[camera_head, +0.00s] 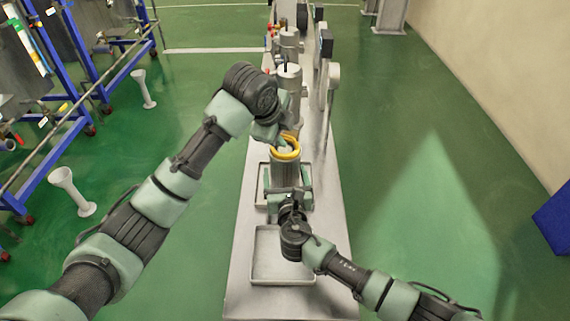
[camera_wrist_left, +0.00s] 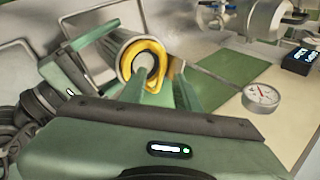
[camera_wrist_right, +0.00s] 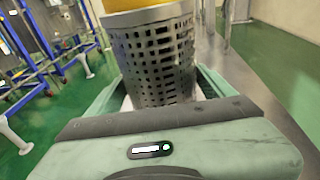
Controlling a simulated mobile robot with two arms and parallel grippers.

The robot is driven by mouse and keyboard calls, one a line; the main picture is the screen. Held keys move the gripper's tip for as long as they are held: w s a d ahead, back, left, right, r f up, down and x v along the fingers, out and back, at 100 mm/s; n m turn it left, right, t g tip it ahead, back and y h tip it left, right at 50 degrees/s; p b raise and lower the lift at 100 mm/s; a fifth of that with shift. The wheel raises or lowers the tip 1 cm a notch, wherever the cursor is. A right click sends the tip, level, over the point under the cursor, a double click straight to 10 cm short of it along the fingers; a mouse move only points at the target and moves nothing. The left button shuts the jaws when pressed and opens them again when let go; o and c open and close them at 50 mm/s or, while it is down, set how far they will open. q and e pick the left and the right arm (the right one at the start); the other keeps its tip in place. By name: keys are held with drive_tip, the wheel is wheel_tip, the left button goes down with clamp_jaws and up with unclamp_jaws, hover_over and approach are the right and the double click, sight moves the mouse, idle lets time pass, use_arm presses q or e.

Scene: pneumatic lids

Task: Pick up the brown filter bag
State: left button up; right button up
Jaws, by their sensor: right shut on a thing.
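A yellow-ochre ring (camera_head: 288,156) with a pale inside sits at the top of a perforated metal basket (camera_head: 284,178). It also shows in the left wrist view (camera_wrist_left: 161,54). I cannot pick out a plainly brown filter bag; this ring may be its collar. My left gripper (camera_head: 282,137) is at the ring's edge, with a small gap between its fingers and part of the ring showing between them. My right gripper (camera_head: 289,192) is shut on the basket, which stands upright between its fingers in the right wrist view (camera_wrist_right: 155,65).
A shallow metal tray (camera_head: 257,281) lies at the front of the narrow steel table (camera_head: 243,235); another is partly hidden under the basket. Lidded vessels (camera_head: 289,78) stand behind. A dial gauge (camera_wrist_left: 262,95) shows in the left wrist view. Blue racks stand left.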

use_arm(q)
drive_tip(key=shift+w+d+f, duration=0.15)
drive_tip(key=shift+w+f, duration=0.15)
drive_tip(key=shift+f, duration=0.25)
clamp_jaws()
idle(1.0)
drive_tip(key=shift+r, duration=0.2)
